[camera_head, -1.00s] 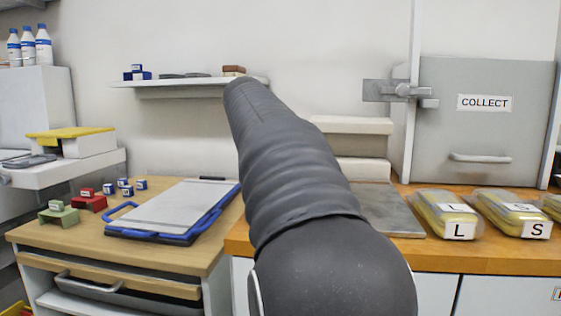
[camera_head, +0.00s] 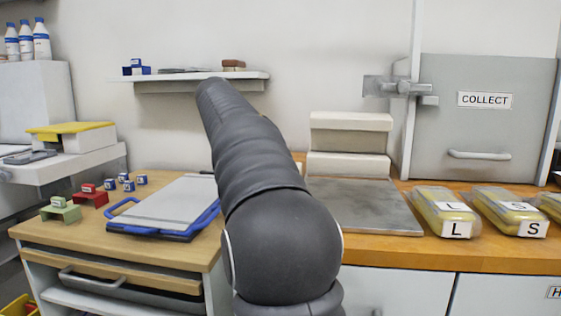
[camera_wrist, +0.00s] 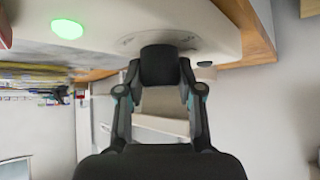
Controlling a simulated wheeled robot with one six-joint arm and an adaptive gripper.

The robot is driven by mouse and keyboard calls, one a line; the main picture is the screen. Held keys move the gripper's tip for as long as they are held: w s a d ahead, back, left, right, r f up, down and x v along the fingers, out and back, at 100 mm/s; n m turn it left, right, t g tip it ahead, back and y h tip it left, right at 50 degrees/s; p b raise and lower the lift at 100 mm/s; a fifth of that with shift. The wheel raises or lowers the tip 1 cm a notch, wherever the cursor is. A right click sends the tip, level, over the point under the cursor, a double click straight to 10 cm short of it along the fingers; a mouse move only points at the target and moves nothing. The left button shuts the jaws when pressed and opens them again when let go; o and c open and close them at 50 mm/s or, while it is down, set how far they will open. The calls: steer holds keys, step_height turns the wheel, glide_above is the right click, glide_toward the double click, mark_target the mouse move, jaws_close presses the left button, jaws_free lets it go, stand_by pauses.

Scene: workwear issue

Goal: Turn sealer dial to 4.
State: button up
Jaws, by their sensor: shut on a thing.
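The sealer (camera_head: 350,134) is an off-white two-part block behind a grey plate on the wooden counter in the head view. Its pale body (camera_wrist: 95,18) fills the top of the wrist view, with a lit green lamp (camera_wrist: 67,29). The dark dial (camera_wrist: 160,64) sits on its face on a pale, marked disc. My gripper (camera_wrist: 160,82) is shut on the dial, with a finger at each side. The markings around the dial are too faint to read, so its setting cannot be told. My gripper does not show in the head view.
A grey plate (camera_head: 365,207) lies before the sealer. Bagged yellow items (camera_head: 447,210) labelled L and S lie to its right, under a grey COLLECT hatch (camera_head: 490,125). A clipboard (camera_head: 165,207) and small coloured blocks are on the left table. A wall shelf (camera_head: 200,78) is behind.

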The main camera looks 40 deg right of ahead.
stand_by(0.3)
steer(key=o, duration=1.2)
steer(key=v, duration=1.2)
